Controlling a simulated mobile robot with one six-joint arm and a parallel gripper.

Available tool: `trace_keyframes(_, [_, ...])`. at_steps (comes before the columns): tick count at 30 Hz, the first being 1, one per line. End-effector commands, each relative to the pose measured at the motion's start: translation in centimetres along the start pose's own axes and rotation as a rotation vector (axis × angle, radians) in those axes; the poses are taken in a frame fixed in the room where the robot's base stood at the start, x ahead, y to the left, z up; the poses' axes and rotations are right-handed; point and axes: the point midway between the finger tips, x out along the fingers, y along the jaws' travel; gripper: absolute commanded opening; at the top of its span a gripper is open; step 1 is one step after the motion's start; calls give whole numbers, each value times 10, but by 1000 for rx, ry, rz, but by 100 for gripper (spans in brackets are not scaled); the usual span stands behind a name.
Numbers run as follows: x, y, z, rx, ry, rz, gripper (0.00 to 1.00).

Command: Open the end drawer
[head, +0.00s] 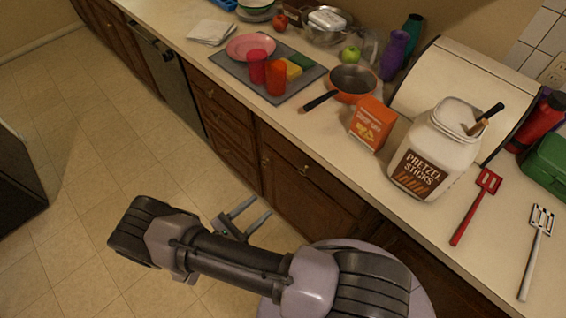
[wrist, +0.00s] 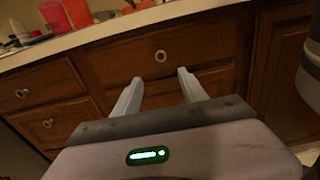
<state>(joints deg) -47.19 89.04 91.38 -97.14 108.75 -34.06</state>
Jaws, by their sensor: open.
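Wooden drawer fronts run under the counter, all shut. A wide drawer (wrist: 200,55) with a ring pull (wrist: 160,56) is straight ahead in the wrist view; its pull shows just beyond and between my fingertips. Further drawers (wrist: 40,85) with ring pulls are at the left of that view. In the head view a drawer stack (head: 222,110) is near the dishwasher-like front, and a wide front (head: 303,180) is closer to me. I cannot tell which is the end drawer. My gripper (head: 263,206) is open and empty, apart from the fronts; it also shows in the wrist view (wrist: 159,76).
The counter (head: 310,125) carries an orange pan (head: 356,90), a snack box (head: 372,122), a pretzel jar (head: 435,155), a grey tray with red cups (head: 276,78), and spatulas (head: 478,205). The tiled floor (head: 100,150) in front is clear. A dark block (head: 15,180) stands at far left.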

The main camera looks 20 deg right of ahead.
Motion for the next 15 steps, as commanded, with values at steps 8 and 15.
trace_keyframes(8, [57,-1,-4,-11,-7,6,50])
trace_keyframes(15, [130,-1,-4,-9,-6,4,50])
